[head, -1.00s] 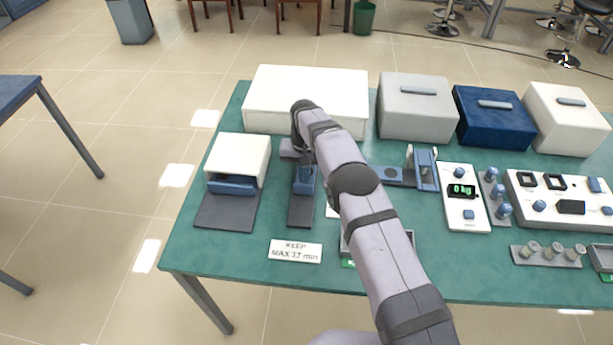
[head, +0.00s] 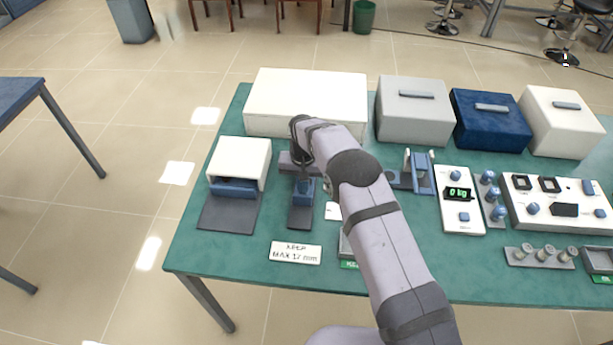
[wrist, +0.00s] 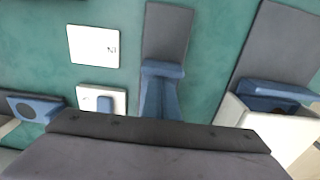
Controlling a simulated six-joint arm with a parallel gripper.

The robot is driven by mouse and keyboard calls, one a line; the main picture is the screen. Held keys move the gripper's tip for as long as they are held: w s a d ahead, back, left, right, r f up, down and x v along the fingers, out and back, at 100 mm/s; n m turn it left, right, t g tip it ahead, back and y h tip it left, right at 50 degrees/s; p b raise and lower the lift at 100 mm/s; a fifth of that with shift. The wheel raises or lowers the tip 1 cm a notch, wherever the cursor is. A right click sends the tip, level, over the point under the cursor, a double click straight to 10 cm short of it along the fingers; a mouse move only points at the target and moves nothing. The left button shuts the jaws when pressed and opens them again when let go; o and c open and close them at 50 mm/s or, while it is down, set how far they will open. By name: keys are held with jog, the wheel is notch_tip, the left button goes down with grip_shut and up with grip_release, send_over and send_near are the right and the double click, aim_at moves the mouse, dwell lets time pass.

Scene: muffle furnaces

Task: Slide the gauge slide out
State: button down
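A blue slide piece (head: 303,191), which I take to be the gauge slide, sits on a narrow dark grey strip (head: 300,219) on the green table. In the wrist view the blue slide piece (wrist: 162,88) shows an upright end plate and a bar running back beneath my gripper's dark body. The strip (wrist: 168,32) extends bare beyond it. My gripper (head: 293,162) is over the far end of this piece, pointing down. Its fingertips are hidden in both views, so I cannot tell whether they touch or grasp the piece.
A white-and-blue unit (head: 240,160) with a dark plate stands left of the strip. A long white box (head: 306,100) stands behind. A white sign (head: 296,253) lies in front. A stand (head: 419,172) and scale (head: 462,200) are to the right.

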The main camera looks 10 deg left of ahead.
aim_at(301, 219)
jog(key=shift+s+f+p, duration=0.2)
jog(key=shift+s+p, duration=0.65)
jog(key=shift+s, duration=0.5)
jog(key=shift+s+f+p, duration=0.15)
jog(key=shift+s+p, duration=0.65)
jog(key=shift+s, duration=0.6)
jog(key=shift+s+f+p, duration=0.2)
jog(key=shift+s+p, duration=0.65)
jog(key=shift+s, duration=0.5)
jog(key=shift+w+b, duration=0.4)
jog(key=shift+b, duration=0.1)
jog(key=shift+r, duration=0.1)
jog(key=shift+w+a+r+p, duration=0.1)
jog(key=shift+w+r+p, duration=0.05)
jog(key=shift+r+p, duration=0.3)
jog(key=shift+w+r+p, duration=0.15)
jog(key=shift+r+p, duration=0.2)
jog(key=shift+r, duration=0.2)
notch_tip(301, 219, up, 5)
jog(key=p, duration=0.2)
jog(key=shift+w+p, duration=0.1)
jog(key=shift+p, duration=0.25)
